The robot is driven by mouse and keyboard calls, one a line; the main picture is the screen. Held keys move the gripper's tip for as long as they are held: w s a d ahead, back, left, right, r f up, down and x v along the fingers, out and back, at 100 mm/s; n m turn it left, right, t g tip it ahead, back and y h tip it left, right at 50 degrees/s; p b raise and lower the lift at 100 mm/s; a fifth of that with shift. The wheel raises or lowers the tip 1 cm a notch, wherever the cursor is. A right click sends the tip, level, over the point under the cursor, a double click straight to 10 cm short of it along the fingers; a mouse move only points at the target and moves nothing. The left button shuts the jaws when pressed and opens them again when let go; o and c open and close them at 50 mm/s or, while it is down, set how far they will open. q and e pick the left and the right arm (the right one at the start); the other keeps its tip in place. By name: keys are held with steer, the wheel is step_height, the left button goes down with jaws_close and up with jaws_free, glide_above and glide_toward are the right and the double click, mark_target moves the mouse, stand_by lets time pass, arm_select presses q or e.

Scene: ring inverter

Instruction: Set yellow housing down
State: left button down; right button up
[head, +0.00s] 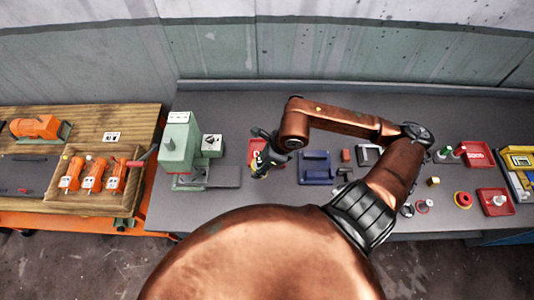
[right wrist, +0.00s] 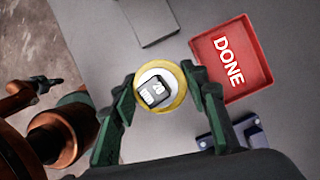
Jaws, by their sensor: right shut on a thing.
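The yellow housing (right wrist: 180,92) is a round yellow ring with a pale inside and a dark, white-marked block in it. It sits between the fingers of my right gripper (right wrist: 159,96), which is shut on it. In the head view my right gripper (head: 259,166) hangs over the grey bench, with a bit of yellow at its tip. The red tray marked DONE (right wrist: 249,80) lies just right of the housing in the right wrist view. In the head view the tray (head: 254,145) is partly hidden behind the gripper.
A green press (head: 179,148) with a grey plate (head: 224,177) stands left of the gripper. A blue fixture (head: 317,168) stands to its right. Red trays (head: 477,152) and small parts lie farther right. A wooden bench (head: 118,118) with orange units is at the left.

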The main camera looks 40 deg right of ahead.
steer(key=shift+s+d+r+m+h, duration=0.15)
steer(key=shift+d+r+m, duration=0.1)
steer(key=shift+m, duration=0.3)
steer(key=shift+s+d+r+m+h, duration=0.1)
steer(key=shift+d+r+m+h, duration=0.1)
steer(key=shift+m, duration=0.35)
steer(key=shift+w+d+f, duration=0.1)
steer(key=shift+w+d, duration=0.05)
steer(key=w+d+f+p, duration=0.2)
steer(key=w+d+f, duration=0.6)
steer(key=d, duration=0.1)
steer(key=shift+w+f+p, duration=0.3)
steer(key=shift+w+p, duration=0.1)
steer(key=shift+w+d+f, duration=0.3)
steer(key=shift+w+f, duration=0.05)
steer(key=shift+f, duration=0.3)
step_height(320, 180, down, 2)
steer(key=shift+f+p, duration=0.1)
steer(key=shift+p, duration=0.45)
steer(key=shift+f, duration=0.3)
